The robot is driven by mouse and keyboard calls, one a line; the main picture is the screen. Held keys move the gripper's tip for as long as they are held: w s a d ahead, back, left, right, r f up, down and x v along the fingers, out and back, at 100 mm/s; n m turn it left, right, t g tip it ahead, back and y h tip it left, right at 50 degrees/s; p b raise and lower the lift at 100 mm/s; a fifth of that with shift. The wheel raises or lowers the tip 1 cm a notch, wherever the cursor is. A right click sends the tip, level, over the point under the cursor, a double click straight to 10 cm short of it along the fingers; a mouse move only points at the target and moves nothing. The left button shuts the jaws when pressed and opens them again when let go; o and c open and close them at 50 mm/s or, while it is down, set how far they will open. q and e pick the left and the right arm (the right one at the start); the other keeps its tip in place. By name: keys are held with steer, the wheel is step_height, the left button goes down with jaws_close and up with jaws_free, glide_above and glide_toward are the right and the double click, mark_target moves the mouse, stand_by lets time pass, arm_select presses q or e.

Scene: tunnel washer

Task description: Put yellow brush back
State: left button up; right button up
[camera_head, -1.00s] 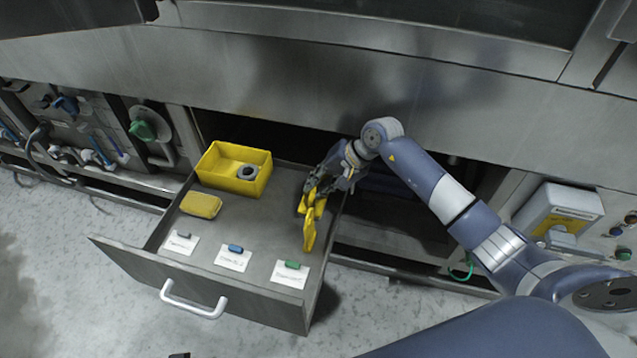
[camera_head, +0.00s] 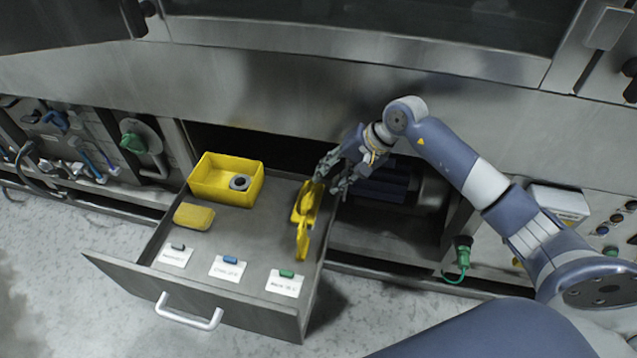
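The yellow brush (camera_head: 303,229) lies inside the open drawer (camera_head: 238,288), along its right side. My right gripper (camera_head: 331,177) is just beyond the brush's far end, over the drawer's right wall. Its fingers are spread, with nothing visible between them. Whether a fingertip still touches the brush cannot be told. My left gripper is out of view.
The drawer also holds a yellow bin (camera_head: 206,186) with a grey ring (camera_head: 240,183) in it, a yellow sponge-like block (camera_head: 194,216) and several white labels with coloured tabs (camera_head: 227,268). The steel machine front (camera_head: 290,100) rises behind. The drawer's middle is clear.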

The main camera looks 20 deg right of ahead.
steer(key=shift+v, duration=1.35)
steer(key=shift+a, duration=0.1)
